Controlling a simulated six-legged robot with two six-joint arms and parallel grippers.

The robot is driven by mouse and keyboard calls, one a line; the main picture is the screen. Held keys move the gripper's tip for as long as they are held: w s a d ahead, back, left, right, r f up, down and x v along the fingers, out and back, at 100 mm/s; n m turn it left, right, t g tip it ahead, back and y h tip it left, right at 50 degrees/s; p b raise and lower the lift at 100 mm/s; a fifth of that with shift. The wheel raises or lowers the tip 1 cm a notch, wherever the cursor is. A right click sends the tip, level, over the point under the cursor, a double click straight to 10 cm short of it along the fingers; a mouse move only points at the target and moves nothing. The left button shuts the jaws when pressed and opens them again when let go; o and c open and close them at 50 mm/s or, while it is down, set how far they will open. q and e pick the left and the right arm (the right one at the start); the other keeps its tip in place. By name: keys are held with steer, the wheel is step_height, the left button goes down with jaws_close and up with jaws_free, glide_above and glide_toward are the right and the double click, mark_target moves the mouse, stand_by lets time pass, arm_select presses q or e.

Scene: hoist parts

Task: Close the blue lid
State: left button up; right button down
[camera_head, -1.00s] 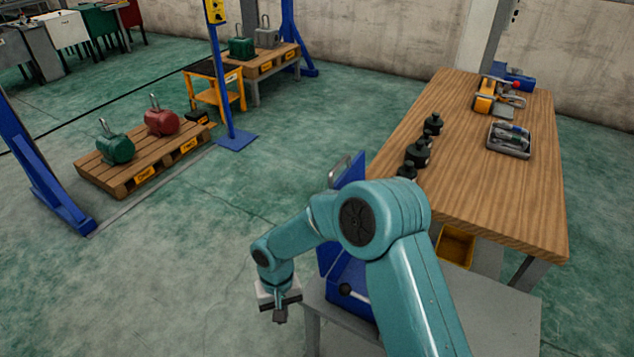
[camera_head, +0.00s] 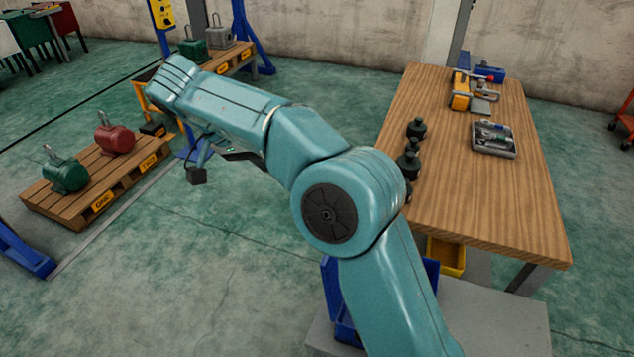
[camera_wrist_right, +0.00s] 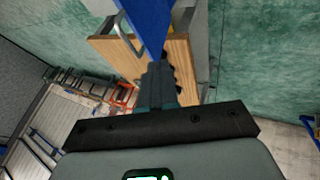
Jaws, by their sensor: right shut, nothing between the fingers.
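The blue box (camera_head: 337,305) stands on a low grey stand, mostly hidden behind my right arm in the head view. A strip of blue (camera_head: 431,272) also shows right of the arm; I cannot tell if it is lid or box. In the right wrist view a flat blue panel, apparently the lid (camera_wrist_right: 152,22), stands beyond the fingertips with a grey handle at its side. My right gripper (camera_wrist_right: 160,72) is shut and empty, close to the panel; contact cannot be told. My left gripper is not in view.
A wooden table (camera_head: 470,210) at the right holds dark weights (camera_head: 410,160), a grey tool tray (camera_head: 494,140) and a yellow tool (camera_head: 461,92). A yellow bin (camera_head: 446,256) sits beneath. Floor between is clear.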

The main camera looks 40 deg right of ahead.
steer(key=s+d+f+b, duration=0.1)
steer(key=s+d+f, duration=0.5)
steer(key=d+f, duration=0.1)
steer(key=shift+s+b, duration=0.25)
steer(key=shift+b, duration=0.05)
stand_by(0.6)
